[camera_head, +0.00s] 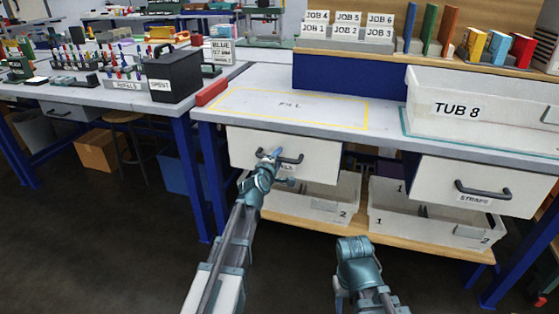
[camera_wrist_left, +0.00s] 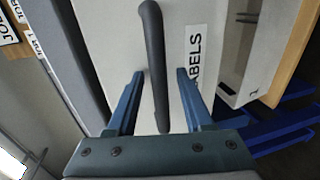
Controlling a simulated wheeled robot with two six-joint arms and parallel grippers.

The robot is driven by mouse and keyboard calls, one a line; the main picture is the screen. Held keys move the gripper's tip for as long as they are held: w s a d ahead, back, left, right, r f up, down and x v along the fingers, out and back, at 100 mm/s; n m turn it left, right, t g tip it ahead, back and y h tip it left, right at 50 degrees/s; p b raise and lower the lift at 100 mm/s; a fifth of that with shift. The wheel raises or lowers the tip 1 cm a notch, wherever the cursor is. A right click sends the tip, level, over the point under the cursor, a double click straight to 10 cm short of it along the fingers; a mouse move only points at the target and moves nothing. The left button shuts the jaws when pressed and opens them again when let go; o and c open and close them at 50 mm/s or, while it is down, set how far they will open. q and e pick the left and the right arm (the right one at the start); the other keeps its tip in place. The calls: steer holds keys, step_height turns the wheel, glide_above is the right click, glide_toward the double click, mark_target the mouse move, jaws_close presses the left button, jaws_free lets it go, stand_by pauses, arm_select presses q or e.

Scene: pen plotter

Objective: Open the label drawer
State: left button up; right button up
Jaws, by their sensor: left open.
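The label drawer (camera_head: 318,160) is a white front under the left part of the workbench and looks shut. Its dark bar handle (camera_head: 294,159) is partly hidden by my left gripper (camera_head: 276,166). In the left wrist view the handle (camera_wrist_left: 153,50) runs between the two fingers of my left gripper (camera_wrist_left: 160,75), which is open, with a gap to each side. The label (camera_wrist_left: 193,62) ending in "ABELS" shows beside the right finger. Of my right arm, only a teal part shows low in the head view; its fingers are not visible.
The straps drawer (camera_head: 432,187) with its own handle is to the right. White bins (camera_head: 330,200) stand on the wooden shelf (camera_head: 440,247) below. Tub 8 (camera_head: 427,125) and a red block (camera_head: 211,93) are on the bench top. Blue legs (camera_head: 188,168) stand at left.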

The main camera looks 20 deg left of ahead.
arm_select(q)
jaws_close()
steer(key=shift+s, duration=0.1)
stand_by(1.3)
